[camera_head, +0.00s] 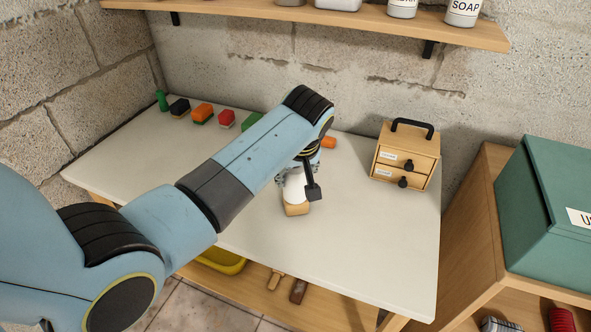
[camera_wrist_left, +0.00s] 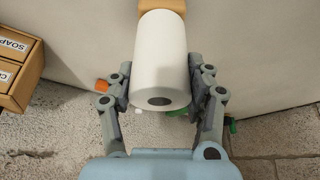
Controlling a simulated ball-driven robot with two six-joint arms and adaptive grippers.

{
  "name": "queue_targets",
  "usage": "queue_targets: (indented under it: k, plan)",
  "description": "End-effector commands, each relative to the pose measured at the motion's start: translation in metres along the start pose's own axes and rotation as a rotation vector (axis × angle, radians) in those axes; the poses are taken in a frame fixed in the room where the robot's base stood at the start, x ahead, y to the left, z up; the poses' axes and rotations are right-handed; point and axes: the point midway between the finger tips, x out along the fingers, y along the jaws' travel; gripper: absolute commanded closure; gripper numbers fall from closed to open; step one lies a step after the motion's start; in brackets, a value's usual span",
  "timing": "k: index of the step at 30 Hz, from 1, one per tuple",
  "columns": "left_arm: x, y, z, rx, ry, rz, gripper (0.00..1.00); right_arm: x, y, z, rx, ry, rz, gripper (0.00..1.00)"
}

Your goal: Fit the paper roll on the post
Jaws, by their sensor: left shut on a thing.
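The paper roll (camera_wrist_left: 160,55) is white, with a dark core hole in its near end in the left wrist view. My left gripper (camera_wrist_left: 160,88) is shut on it, one finger on each side. In the head view the roll (camera_head: 294,188) shows partly below my left gripper (camera_head: 305,177), whose arm hides much of it. A wooden base (camera_head: 296,209) stands on the table directly below the roll. It also shows beyond the roll's far end in the left wrist view (camera_wrist_left: 162,5). The post itself is hidden, and I cannot tell whether it is inside the roll.
A small wooden drawer box (camera_head: 404,157) with a black handle stands at the right of the white table (camera_head: 375,235). Several coloured brushes and a green item line the back left. A shelf (camera_head: 330,20) hangs above. A green box (camera_head: 548,205) is at far right.

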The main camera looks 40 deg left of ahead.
Motion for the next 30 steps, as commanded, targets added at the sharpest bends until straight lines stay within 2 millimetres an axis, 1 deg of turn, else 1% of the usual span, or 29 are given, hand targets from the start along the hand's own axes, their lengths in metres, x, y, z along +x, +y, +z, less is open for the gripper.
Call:
queue_targets:
  k: [6,7,12,13,18,19,23,24,30]
  plan:
    - [0.002,0.0001,0.0007,0.0,0.0,0.0,0.79,0.0012,0.0013,0.0002,-0.001,0.0,0.002,0.38]
    - [0.002,0.0002,0.0007,0.0,0.0,0.0,0.45,0.0012,0.0015,0.0002,-0.001,0.0,0.002,0.38]
    - [0.002,0.0001,0.0008,0.0,0.0,0.0,0.23,0.0012,0.0025,0.0002,-0.001,0.0,0.003,0.38]
    - [0.002,0.0001,0.0007,0.0,0.0,0.0,0.21,0.0012,0.0026,0.0002,-0.001,0.0,0.003,0.38]
    - [0.002,0.0001,0.0008,0.0,0.0,0.0,0.21,0.0012,0.0027,0.0002,-0.001,0.0,0.003,0.38]
    - [0.0021,0.0,0.0009,0.0,0.0,0.0,0.19,0.0012,0.0027,0.0002,-0.001,0.0,0.003,0.38]
    - [0.0021,0.0,0.0009,0.0,0.0,0.0,0.02,0.0012,0.0027,0.0003,-0.001,0.0,0.003,0.38]
    - [0.0021,0.0,0.0009,0.0,0.0,0.0,0.0,0.0012,0.0027,0.0002,-0.001,0.0,0.003,0.38]
    - [0.0021,0.0,0.0009,0.0,0.0,0.0,0.0,0.0012,0.0026,0.0002,-0.001,0.0,0.003,0.38]
